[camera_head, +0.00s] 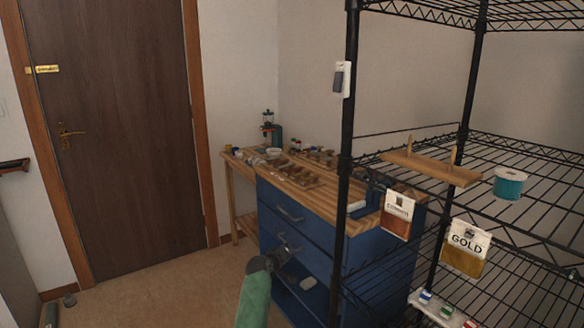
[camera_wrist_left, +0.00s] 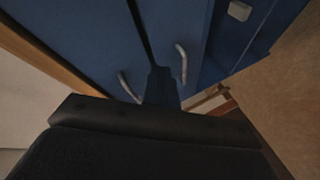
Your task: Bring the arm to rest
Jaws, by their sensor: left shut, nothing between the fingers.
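My left gripper (camera_head: 288,249) shows in the head view at the end of my green arm, low in the middle of the picture. It is in front of the blue drawer cabinet (camera_head: 343,255) and overlaps its drawer fronts in the picture. In the left wrist view the dark gripper (camera_wrist_left: 160,88) fills the bottom and middle, with its fingers together and nothing between them. Two metal handles (camera_wrist_left: 182,65) show on the blue fronts beyond the fingers. I cannot tell whether the gripper touches the cabinet. My right gripper is not in view.
A black wire shelf rack (camera_head: 351,140) stands close on the right, with pouches, a wooden stand and a teal spool (camera_head: 509,184). The wooden worktop (camera_head: 335,200) carries small items. A brown door (camera_head: 115,130) is at the left. The floor (camera_head: 160,295) before it is mostly clear.

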